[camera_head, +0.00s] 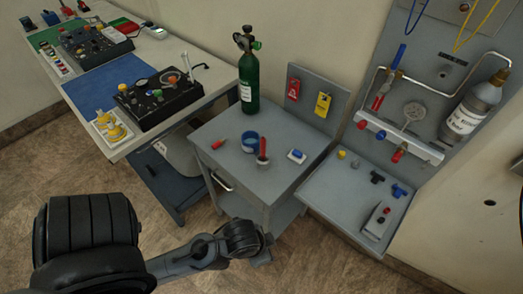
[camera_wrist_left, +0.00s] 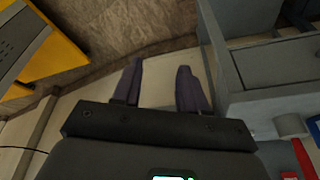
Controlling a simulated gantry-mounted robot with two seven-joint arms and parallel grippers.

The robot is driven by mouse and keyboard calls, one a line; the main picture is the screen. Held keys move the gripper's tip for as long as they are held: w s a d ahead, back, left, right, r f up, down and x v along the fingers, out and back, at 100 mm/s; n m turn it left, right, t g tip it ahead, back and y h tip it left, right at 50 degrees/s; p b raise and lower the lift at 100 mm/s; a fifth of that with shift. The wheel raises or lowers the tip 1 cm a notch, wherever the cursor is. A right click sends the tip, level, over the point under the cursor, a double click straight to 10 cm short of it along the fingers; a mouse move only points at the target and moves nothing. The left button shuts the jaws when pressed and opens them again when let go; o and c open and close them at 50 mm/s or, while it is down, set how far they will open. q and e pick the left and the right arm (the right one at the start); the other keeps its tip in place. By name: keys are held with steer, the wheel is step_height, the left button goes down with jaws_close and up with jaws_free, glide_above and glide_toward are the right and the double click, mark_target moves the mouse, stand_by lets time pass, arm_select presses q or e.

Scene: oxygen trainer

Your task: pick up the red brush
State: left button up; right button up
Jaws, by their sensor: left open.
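Two small red things lie on the grey cart top, and I cannot tell surely which is the red brush. One is a red, dark-ended piece (camera_head: 262,149) beside a blue round container (camera_head: 249,141). The other is a short red piece (camera_head: 218,145) near the cart's left edge. In the left wrist view a red strip (camera_wrist_left: 303,158) shows at the lower right, cut off by the frame. My left gripper (camera_wrist_left: 161,88) is open and empty, with two dark fingers apart. In the head view my left arm reaches low in front of the cart, below its top. My right gripper is out of view.
The grey cart (camera_head: 285,172) also holds a green cylinder (camera_head: 249,85) and a small blue-and-white block (camera_head: 297,156). A workbench (camera_head: 190,105) with control boxes stands left. A grey panel shelf (camera_head: 340,205) with fittings stands right. Floor is open in front of the cart.

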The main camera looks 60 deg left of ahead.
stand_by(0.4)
arm_select(q)
steer(key=shift+o, duration=0.6)
steer(key=shift+s+a+f, duration=0.1)
